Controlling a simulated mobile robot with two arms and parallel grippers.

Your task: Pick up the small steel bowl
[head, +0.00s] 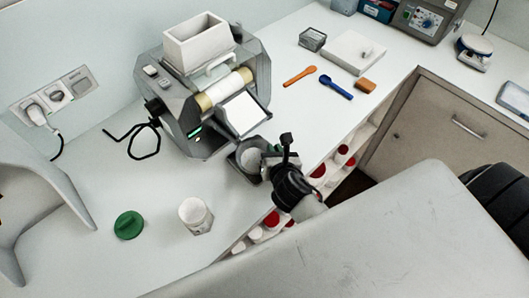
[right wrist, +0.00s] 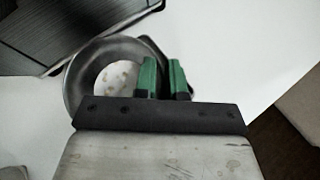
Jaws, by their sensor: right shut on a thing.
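The small steel bowl (head: 237,163) is at the front of the mill, partly hidden by my right gripper in the head view. In the right wrist view the bowl (right wrist: 76,82) shows its round rim and a pale round patch inside with small brownish spots. My right gripper (head: 265,163) is at the bowl's right side. Its green-padded fingers (right wrist: 164,78) are shut on the bowl's wall, one inside and one outside. I cannot tell whether the bowl touches the bench. My left gripper is not in view.
The mill (head: 205,90) with its white hopper stands just behind the bowl. A white jar (head: 195,213) and a green lid (head: 128,225) lie front left. An orange spoon (head: 299,76) and a blue spoon (head: 336,88) lie back right. Red-and-white containers fill shelves below the bench edge.

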